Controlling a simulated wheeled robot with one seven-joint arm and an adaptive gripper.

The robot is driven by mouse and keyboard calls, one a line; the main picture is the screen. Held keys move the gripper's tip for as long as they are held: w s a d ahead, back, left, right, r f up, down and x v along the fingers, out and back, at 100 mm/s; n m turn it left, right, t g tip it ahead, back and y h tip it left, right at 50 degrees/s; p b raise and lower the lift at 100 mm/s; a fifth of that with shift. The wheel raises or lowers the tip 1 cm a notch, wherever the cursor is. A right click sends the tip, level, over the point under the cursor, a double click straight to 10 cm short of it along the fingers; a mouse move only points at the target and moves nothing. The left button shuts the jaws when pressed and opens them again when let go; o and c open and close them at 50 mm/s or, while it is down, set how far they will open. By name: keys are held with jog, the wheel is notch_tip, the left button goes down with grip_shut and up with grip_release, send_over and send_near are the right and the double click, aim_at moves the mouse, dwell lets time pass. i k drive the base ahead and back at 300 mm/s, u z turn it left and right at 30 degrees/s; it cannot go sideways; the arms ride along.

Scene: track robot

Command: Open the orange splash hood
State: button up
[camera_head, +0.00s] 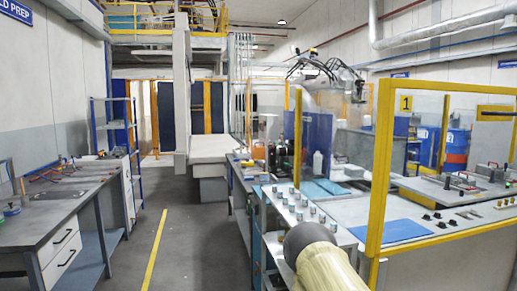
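I cannot make out an orange splash hood for certain in the head view. Small orange-red patches show on the drums behind the yellow-framed enclosure, but they are too small to tell apart. A grey and cream part of my own arm shows at the bottom centre, in front of the bench with small cylinders. My gripper is not in view.
A yellow-framed clear enclosure (383,150) stands at right over a pale worktop. A bench with several small cylinders (312,209) stands left of it. A grey workbench (62,203) with drawers is at left. The aisle floor (185,245) with a yellow line is clear.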

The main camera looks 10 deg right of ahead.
aim_at(260, 153)
jog(key=u, duration=0.25)
jog(key=i, duration=0.75)
jog(key=u, duration=0.4)
jog(key=i, duration=1.75)
jog(key=z, duration=0.65)
jog(key=i, duration=1.45)
jog(key=z, duration=0.65)
